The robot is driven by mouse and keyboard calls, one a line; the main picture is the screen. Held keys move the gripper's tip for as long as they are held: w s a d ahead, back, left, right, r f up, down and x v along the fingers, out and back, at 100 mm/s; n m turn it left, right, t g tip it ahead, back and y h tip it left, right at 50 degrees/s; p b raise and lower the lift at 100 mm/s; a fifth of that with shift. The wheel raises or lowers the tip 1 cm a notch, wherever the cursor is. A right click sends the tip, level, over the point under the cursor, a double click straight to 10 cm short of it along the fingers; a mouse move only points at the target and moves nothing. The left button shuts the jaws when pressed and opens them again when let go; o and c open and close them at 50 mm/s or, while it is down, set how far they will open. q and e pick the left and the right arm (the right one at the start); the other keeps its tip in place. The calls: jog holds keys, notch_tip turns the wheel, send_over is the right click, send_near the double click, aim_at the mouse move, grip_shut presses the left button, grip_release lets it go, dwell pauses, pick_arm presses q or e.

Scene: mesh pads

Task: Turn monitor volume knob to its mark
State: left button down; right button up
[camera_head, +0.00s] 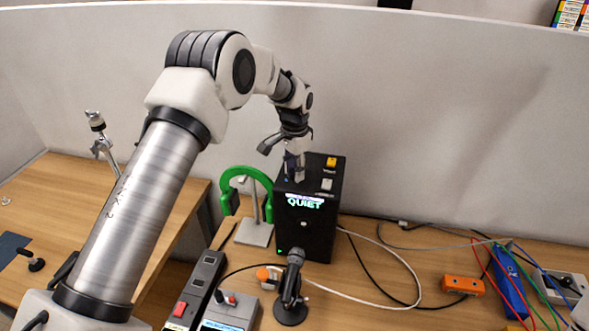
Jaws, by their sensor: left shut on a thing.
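The monitor is a black box (322,235) standing upright on the wooden desk, with a lit "QUIET" sign on its front and a small green light low down. Its top carries a yellow button or switch (331,162) and a pale switch (326,184). My left gripper (294,175) points down onto the left part of the box's top and is shut on the volume knob. The fingers hide the knob, so its pointer and mark cannot be seen. My right gripper is out of view.
A green headphone-like ring on a stand (247,180) is close left of the box. A microphone (292,285) and a power strip (196,290) are in front. Cables, an orange block (463,284) and a blue block (508,283) lie to the right. A grey partition (430,120) stands behind.

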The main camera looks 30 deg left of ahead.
pick_arm(q)
jog(key=shift+s+f+m, duration=0.2)
jog(key=shift+f+m, duration=0.05)
jog(key=shift+m, duration=0.95)
jog(key=c, duration=0.8)
grip_release()
jog(key=shift+w+r, duration=0.1)
jog(key=shift+w, duration=0.05)
jog(key=shift+r, duration=0.4)
notch_tip(320, 180, up, 11)
jog(key=shift+r, duration=0.1)
